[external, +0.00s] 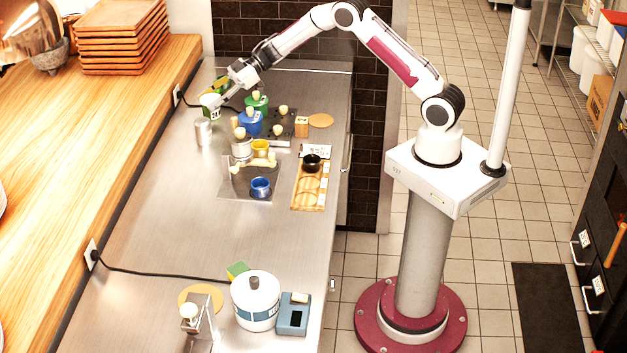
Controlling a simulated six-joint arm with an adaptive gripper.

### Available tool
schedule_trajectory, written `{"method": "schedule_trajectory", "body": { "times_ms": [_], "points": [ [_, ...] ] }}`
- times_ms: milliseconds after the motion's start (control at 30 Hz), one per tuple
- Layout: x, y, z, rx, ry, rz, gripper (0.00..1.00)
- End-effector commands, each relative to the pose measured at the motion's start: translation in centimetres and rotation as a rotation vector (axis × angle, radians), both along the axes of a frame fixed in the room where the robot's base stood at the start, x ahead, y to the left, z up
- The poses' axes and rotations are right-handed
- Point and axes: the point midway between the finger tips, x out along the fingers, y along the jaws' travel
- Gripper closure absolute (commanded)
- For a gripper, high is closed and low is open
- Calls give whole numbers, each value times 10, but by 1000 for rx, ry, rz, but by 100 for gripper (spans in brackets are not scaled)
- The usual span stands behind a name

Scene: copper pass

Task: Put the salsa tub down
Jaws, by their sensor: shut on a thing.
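The salsa tub appears to be the small white and green tub (209,104) at the far left of the steel counter. My gripper (217,94) is shut on it from the upper right, with the arm reaching across the far end of the counter. The tub is small in this view, and the fingers partly cover it. I cannot tell whether its base touches the counter.
A metal canister (203,133) stands just in front of the tub. Green (257,106) and blue (250,123) lidded pots stand to the right. A wooden ledge (120,130) borders the left. The middle of the steel counter (165,215) is clear.

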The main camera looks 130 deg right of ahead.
Motion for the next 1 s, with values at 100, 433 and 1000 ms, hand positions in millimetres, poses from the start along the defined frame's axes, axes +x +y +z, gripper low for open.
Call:
{"method": "schedule_trajectory", "body": {
  "times_ms": [100, 433, 1000],
  "points": [
    [0, 0, -13, 3, -1, -1, 79],
    [0, 0, -19, -1, -2, -1, 79],
    [0, 0, -23, 1, 0, 0, 35]
  ]
}}
